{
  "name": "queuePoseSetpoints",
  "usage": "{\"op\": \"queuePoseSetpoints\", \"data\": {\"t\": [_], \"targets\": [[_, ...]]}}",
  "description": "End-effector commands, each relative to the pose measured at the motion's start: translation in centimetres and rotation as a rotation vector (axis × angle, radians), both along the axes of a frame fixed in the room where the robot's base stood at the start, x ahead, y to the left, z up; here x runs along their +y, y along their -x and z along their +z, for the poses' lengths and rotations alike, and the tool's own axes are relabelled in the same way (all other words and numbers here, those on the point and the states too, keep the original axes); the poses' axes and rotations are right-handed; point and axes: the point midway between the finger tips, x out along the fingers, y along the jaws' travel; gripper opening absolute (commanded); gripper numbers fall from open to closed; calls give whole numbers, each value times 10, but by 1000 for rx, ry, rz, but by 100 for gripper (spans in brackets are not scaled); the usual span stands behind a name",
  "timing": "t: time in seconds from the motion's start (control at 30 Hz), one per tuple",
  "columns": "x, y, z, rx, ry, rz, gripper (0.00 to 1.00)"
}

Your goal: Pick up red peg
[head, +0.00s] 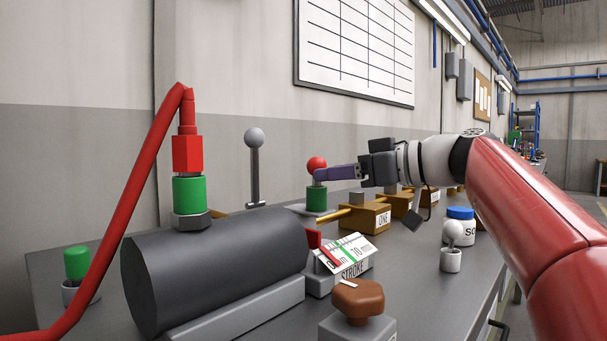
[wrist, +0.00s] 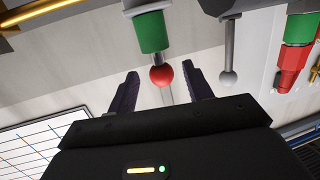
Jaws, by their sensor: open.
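The red peg shows as a red round knob (head: 316,164) standing upright on a green cylinder (head: 316,199) at the back of the bench. My gripper (head: 320,175) comes in level from the right, its purple fingers at the knob's lower edge in the head view. In the wrist view the red knob (wrist: 161,76) lies between the tips of the two open fingers (wrist: 160,71), with a visible gap on each side. The green cylinder also shows in the wrist view (wrist: 152,32). I cannot tell exactly how deep the knob is between the fingers.
A grey-knobbed lever (head: 254,160) stands left of the peg. A dark cylinder (head: 215,265) with a red hose fitting (head: 187,155) fills the left front. Brown blocks (head: 364,217) sit below my gripper. A brown knob (head: 358,300) and a blue-lidded jar (head: 460,226) stand nearer.

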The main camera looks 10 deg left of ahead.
Motion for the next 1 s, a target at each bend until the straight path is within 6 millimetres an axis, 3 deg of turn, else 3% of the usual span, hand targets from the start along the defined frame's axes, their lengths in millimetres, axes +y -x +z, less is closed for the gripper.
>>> {"op": "queuePoseSetpoints", "data": {"t": [0.43, 0.73, 1.0], "targets": [[56, -20, -12, 3, 1, 4, 51], [60, -22, -14, 1, 1, 0, 51], [60, -22, -14, 1, 1, 0, 18]]}}
